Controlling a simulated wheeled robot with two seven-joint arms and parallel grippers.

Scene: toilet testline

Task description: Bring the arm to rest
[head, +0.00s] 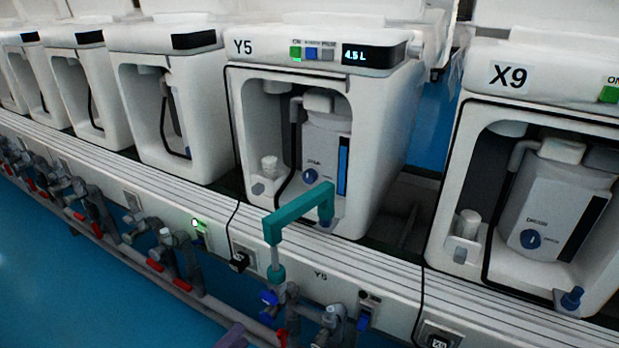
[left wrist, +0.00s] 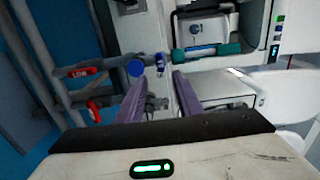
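My left gripper shows in the left wrist view (left wrist: 159,80) as two purple fingers standing apart, with nothing held between them. In the head view only a purple finger part (head: 234,337) shows at the bottom edge, below the Y5 unit. A teal elbow pipe (head: 298,213) runs from the front of the white Y5 unit (head: 375,140) down to the piping below. A blue valve handle (head: 268,298) sits under the pipe's lower end; a round blue knob (left wrist: 137,68) shows just beyond the fingertips in the wrist view. My right gripper is in neither view.
The white X9 unit (head: 490,100) stands at the right, and several similar units line up to the left. Pipes with red handles (head: 182,284) run along the rail's front. A black cable with a plug (head: 240,261) hangs at the rail. Blue floor (head: 60,285) is clear at lower left.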

